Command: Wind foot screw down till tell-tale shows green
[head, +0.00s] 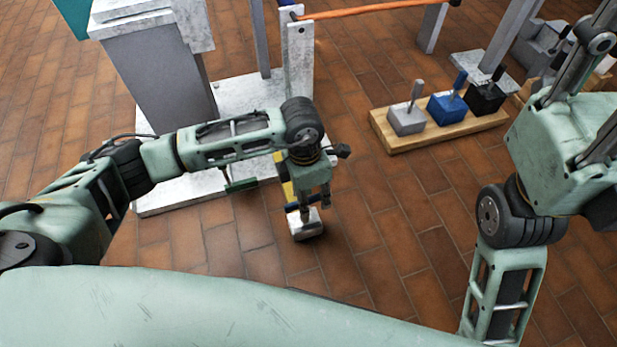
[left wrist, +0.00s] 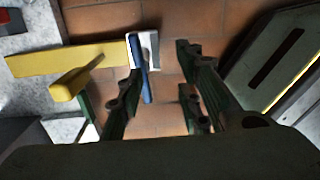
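My left gripper (head: 307,205) points down beside the pale base plate (head: 160,200) of the flange. In the left wrist view its two dark green fingers (left wrist: 158,100) stand apart with nothing gripped between them. A pale block (head: 306,228) with a blue bar on it is just beyond the fingertips; the bar (left wrist: 138,62) reaches toward the gap in the left wrist view. I cannot tell whether this is the foot screw. A yellow strip (left wrist: 95,57) runs left from the block. No green tell-tale can be made out. My right arm is at the right; its fingers are unclear.
A wooden board (head: 440,133) with grey, blue and black handled blocks lies on the brick floor at the back right. An orange bar (head: 370,8) crosses above upright grey posts. A tall grey block (head: 165,85) stands on the plate. The floor between plate and board is clear.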

